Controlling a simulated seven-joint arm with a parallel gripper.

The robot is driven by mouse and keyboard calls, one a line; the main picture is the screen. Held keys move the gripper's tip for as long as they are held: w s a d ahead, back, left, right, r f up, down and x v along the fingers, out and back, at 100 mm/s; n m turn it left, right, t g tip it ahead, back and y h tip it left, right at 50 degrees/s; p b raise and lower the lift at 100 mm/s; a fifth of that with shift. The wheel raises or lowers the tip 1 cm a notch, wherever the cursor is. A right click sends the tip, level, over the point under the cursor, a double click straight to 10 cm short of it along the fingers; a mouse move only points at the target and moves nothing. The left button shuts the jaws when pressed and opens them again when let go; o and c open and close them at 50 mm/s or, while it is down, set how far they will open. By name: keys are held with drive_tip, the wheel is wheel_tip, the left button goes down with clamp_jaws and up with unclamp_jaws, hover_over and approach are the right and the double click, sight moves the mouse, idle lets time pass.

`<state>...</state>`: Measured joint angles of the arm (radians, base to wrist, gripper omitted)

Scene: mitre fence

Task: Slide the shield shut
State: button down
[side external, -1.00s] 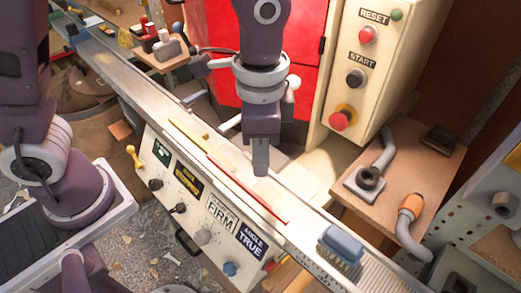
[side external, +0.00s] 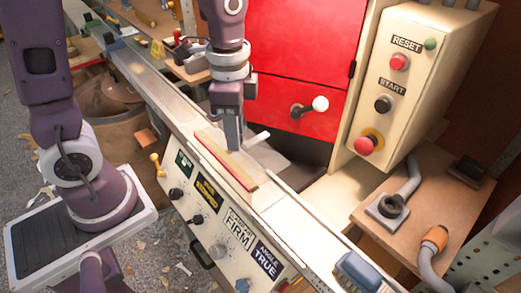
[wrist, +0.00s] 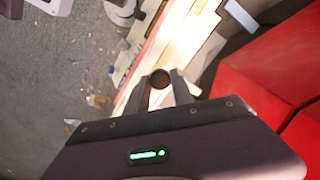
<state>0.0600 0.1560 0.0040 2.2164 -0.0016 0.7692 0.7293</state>
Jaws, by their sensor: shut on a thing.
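The shield appears to be a long, flat, pale panel with a red front edge (side external: 222,160), lying along the metal rail. In the wrist view its red edge (wrist: 152,40) runs up beside the pale surface. My gripper (side external: 234,146) points down over the panel. In the wrist view my gripper (wrist: 160,88) has its fingers either side of a small dark round knob (wrist: 160,78) and is shut on it. In the side view the fingers hide the knob. I cannot see how the knob joins the panel.
A control panel with knobs (side external: 240,235) runs along the rail's front. A red cabinet door with a white-knobbed handle (side external: 310,107) stands close behind. A cream button box (side external: 405,90) is at right. A blue brush (side external: 355,270) sits on the rail's near end.

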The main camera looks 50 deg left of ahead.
drive_tip(key=a, duration=0.7)
drive_tip(key=shift+a, duration=0.35)
drive_tip(key=c, duration=1.1)
unclamp_jaws()
drive_tip(key=shift+a, duration=0.1)
wheel_tip(320, 180, up, 7)
